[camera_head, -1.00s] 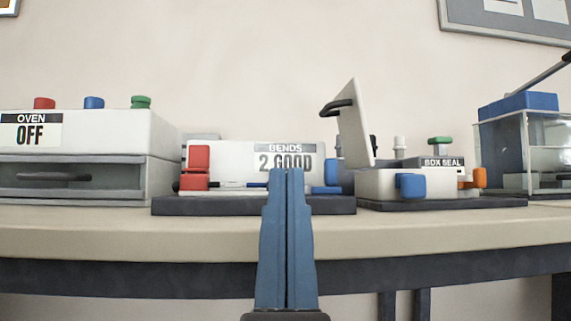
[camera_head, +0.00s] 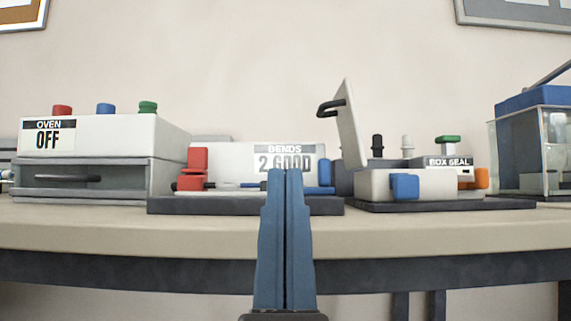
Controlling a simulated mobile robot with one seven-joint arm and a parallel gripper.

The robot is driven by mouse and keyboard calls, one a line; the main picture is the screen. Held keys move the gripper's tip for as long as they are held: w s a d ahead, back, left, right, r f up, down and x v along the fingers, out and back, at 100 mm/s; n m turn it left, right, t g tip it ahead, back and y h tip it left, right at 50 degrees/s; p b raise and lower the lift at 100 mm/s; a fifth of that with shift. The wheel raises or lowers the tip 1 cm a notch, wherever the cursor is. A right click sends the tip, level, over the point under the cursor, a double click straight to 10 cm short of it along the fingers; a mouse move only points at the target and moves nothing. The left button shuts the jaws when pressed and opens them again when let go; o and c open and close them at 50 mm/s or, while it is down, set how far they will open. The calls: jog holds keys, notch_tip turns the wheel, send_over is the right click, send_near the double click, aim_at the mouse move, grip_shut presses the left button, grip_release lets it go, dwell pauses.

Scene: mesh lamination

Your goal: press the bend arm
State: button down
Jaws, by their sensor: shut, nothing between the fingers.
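The bending station (camera_head: 215,206) stands mid-bench on a dark base, with a white panel reading "BENDS 2 GOOD" (camera_head: 280,158). Red blocks (camera_head: 196,160) stand at its left end and a blue block (camera_head: 325,172) at its right. A thin blue and dark bar (camera_head: 235,186) runs low between them; I cannot tell which part is the bend arm. My gripper (camera_head: 285,172) is shut and empty, its blue fingers pointing up the picture in front of the station. The fingers hide part of the bar and panel; contact is not shown.
The box sealer (camera_head: 425,185) with its raised white lid (camera_head: 352,125) stands close on the right. The oven (camera_head: 95,135), reading "OFF", is on the left. A glass-sided case (camera_head: 535,150) is far right. The bench's front strip (camera_head: 130,230) is clear.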

notch_tip(320, 180, up, 70)
jog(key=p, duration=7)
